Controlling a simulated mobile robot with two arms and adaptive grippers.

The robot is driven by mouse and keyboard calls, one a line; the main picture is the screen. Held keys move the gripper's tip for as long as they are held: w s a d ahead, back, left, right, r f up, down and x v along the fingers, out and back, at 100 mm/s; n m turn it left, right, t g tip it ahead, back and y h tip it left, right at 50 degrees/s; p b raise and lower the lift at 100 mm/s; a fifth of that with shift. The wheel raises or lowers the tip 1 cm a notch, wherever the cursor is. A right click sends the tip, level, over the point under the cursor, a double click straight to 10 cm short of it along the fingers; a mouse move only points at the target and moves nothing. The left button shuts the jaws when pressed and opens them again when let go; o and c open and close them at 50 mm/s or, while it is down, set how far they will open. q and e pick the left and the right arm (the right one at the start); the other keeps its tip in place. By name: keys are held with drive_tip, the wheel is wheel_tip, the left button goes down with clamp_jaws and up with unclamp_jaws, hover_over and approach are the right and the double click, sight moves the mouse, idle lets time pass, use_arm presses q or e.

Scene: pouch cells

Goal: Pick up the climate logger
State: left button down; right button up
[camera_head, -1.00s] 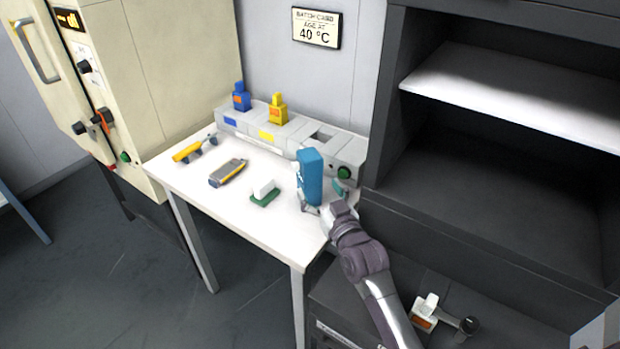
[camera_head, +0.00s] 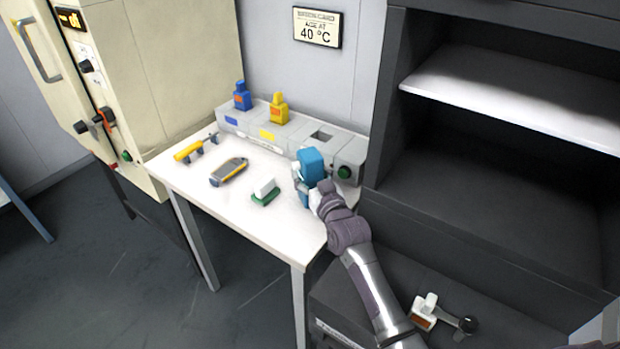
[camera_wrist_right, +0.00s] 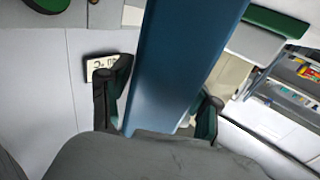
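A tall blue block (camera_head: 311,163), probably the climate logger, stands near the right end of the white table; no label on it can be read. My right gripper (camera_head: 312,193) is at this block, and its hand hides part of the block's lower right side. In the right wrist view the blue block (camera_wrist_right: 185,60) runs up between the two dark green fingers of my right gripper (camera_wrist_right: 163,105). A gap shows between the block and the right finger, so the gripper looks open around it. My left gripper is not in view.
On the white table (camera_head: 225,205) lie a white and green brush-like item (camera_head: 264,192), a grey and yellow device (camera_head: 230,171) and a yellow-handled item (camera_head: 190,150). Behind them a grey rack (camera_head: 290,143) holds a blue pouch (camera_head: 242,97) and a yellow pouch (camera_head: 278,110). A dark shelf unit (camera_head: 480,205) stands right.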

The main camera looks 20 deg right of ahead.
drive_tip(key=c, duration=0.8)
drive_tip(key=shift+r, duration=0.1)
